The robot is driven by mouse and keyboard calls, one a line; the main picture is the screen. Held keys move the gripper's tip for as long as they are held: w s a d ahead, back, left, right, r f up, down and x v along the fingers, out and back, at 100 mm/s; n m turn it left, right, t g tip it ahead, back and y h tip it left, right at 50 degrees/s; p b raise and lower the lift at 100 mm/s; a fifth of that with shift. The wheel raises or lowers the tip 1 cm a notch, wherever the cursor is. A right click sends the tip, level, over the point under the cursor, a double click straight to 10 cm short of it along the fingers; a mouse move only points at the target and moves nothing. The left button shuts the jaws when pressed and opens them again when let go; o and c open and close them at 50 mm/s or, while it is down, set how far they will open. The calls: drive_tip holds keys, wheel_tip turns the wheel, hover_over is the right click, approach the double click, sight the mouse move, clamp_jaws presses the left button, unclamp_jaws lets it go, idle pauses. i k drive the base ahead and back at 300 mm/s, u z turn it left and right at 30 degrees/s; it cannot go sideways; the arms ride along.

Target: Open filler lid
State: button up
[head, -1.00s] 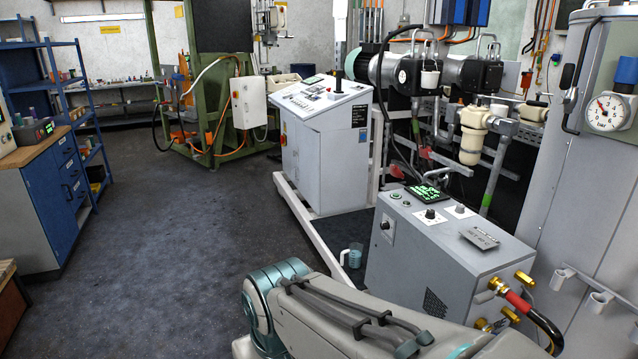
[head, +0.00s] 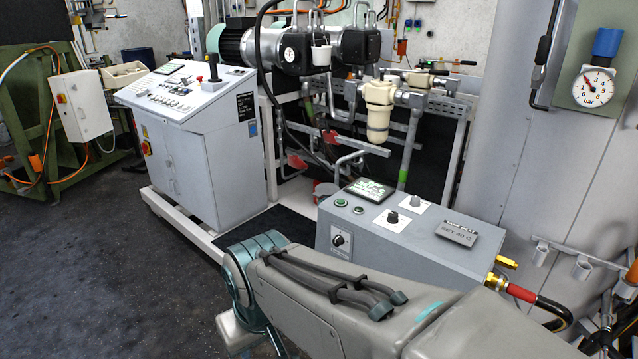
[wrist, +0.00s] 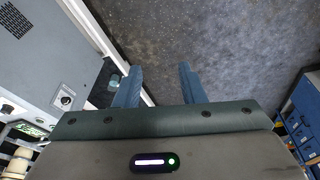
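I cannot pick out a filler lid with certainty. In the head view, a cream cap-like part (head: 420,78) sits on the pipework behind the cream filter bowl (head: 378,112), and a white cup-shaped part (head: 320,56) is on the front of a pump motor. My gripper (wrist: 159,68) shows in the wrist view with its two blue fingers apart and nothing between them. It points down over bare floor, beside the white frame rail. In the head view my gripper is out of sight; only my arm shows, low in front of the grey control box.
The grey control box (head: 390,232) with knobs and a small screen stands close beyond my arm. A control console (head: 195,135) stands on a white frame at the left. A tall grey cabinet (head: 510,130) with a pressure gauge (head: 594,86) is at the right. Floor is free at the left.

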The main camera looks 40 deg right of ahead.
sight(325, 189)
drive_tip(key=z, duration=0.75)
drive_tip(key=i, duration=0.75)
drive_tip(key=z, duration=0.7)
drive_tip(key=i, duration=0.45)
